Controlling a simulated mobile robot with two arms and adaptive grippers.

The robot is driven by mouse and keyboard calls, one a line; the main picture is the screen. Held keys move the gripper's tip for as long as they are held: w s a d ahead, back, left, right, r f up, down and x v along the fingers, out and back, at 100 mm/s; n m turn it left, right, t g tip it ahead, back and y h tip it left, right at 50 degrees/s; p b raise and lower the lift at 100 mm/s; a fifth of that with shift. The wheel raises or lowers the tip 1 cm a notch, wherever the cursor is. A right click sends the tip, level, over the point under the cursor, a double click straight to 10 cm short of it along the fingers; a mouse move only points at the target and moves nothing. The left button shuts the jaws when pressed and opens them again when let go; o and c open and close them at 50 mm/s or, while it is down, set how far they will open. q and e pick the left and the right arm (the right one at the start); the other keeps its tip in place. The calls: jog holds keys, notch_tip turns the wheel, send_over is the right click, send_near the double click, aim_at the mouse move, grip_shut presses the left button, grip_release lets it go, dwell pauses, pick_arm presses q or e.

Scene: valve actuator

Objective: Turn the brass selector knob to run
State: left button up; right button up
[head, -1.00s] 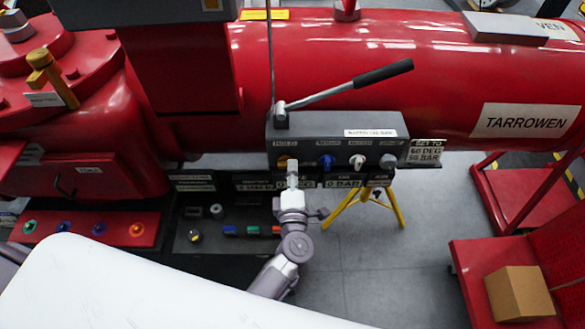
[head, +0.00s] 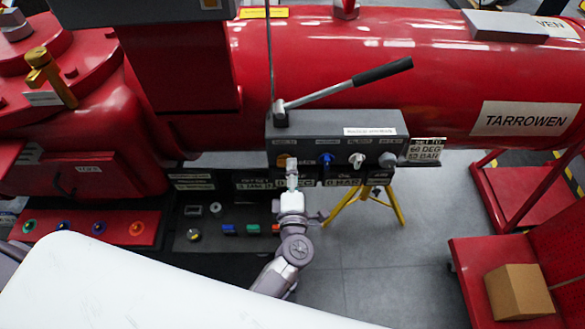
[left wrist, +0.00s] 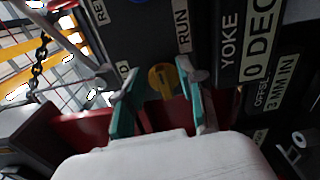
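The brass selector knob (head: 283,159) is at the left end of the row on the front of the grey control box (head: 330,128). In the left wrist view the knob (left wrist: 163,80) shows yellow, between a label ending in "D" and the "RUN" label (left wrist: 183,28). I cannot clearly tell where it points. My left gripper (head: 292,170) is at the knob from the front. In the left wrist view my left gripper (left wrist: 163,76) has its teal fingers apart, one either side of the knob, with gaps showing. My right gripper is out of view.
A blue knob (head: 326,160), a white knob (head: 357,160) and a grey knob (head: 387,160) sit to the right on the box. A black-handled lever (head: 345,83) rises above it. Display plates lie just below. A lower panel (head: 225,243) has buttons and switches.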

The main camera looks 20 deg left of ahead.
pick_arm(q)
jog(key=v, duration=1.1)
jog(key=s+d+f+m+g+h+b, duration=0.1)
jog(key=s+f+m+g+h, duration=0.25)
jog(key=f+m, duration=0.75)
jog(key=s+d+f+m+g+h+b, duration=0.15)
jog(key=s+f+m+h, duration=0.25)
jog(key=f, duration=1.2)
jog(key=s+a+f+m+g+y+b, duration=0.1)
jog(key=s+a+f+m+g, duration=0.3)
jog(key=s+a+f, duration=0.4)
jog(key=s+a+f+m+g+y+b, duration=0.1)
jog(key=s+a+f+m+g, duration=0.4)
jog(key=s+f, duration=0.7)
jog(key=s+a+g, duration=0.2)
jog(key=s+a, duration=0.1)
jog(key=s, duration=0.1)
jog(key=shift+s+a+f+m, duration=0.15)
jog(key=shift+a+f+m, duration=0.15)
jog(key=shift+a+f, duration=0.1)
